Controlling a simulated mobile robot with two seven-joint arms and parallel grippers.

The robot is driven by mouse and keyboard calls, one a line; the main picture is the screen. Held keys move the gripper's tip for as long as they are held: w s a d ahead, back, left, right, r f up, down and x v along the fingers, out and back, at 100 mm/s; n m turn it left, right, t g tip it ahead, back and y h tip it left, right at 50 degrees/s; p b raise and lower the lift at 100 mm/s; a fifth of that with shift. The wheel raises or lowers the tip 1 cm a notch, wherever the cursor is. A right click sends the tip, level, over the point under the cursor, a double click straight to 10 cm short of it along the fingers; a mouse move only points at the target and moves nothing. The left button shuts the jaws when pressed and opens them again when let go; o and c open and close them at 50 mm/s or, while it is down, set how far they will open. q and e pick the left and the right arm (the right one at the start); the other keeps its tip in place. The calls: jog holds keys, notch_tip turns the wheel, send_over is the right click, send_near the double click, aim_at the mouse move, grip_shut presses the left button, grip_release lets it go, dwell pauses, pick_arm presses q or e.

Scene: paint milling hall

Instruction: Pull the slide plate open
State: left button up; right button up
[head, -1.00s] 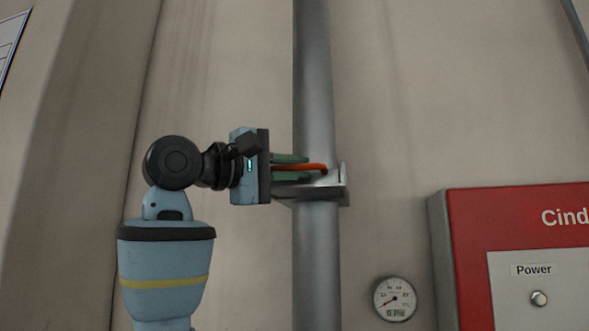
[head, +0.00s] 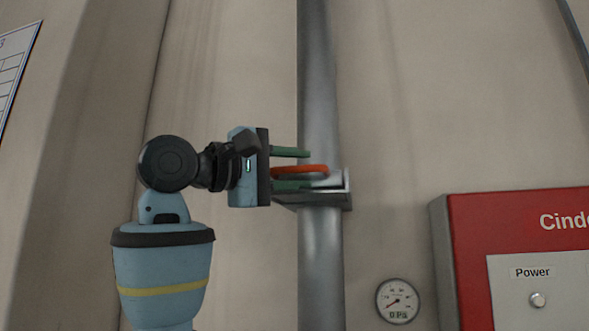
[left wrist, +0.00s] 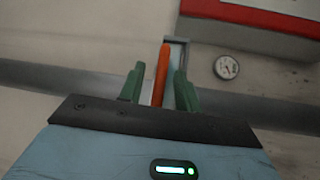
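A grey metal slide fitting (head: 343,187) sits across the vertical pipe. An orange-red handle (head: 305,169) sticks out from it to the left. My left gripper (head: 309,170) comes in from the left, its green fingers spread with one above and one below the handle. In the left wrist view the handle (left wrist: 160,76) stands between the two fingers (left wrist: 158,88), with a gap on each side. The gripper is open and holds nothing. The plate inside the fitting cannot be made out. My right gripper is not in view.
The grey pipe (head: 320,250) runs up the pale wall. A round pressure gauge (head: 398,301) is at the lower right of the pipe. A chart (head: 15,62) hangs at the left.

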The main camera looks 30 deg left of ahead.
pick_arm(q)
jog(key=v, duration=0.8)
jog(key=shift+w, duration=0.15)
dwell(0.5)
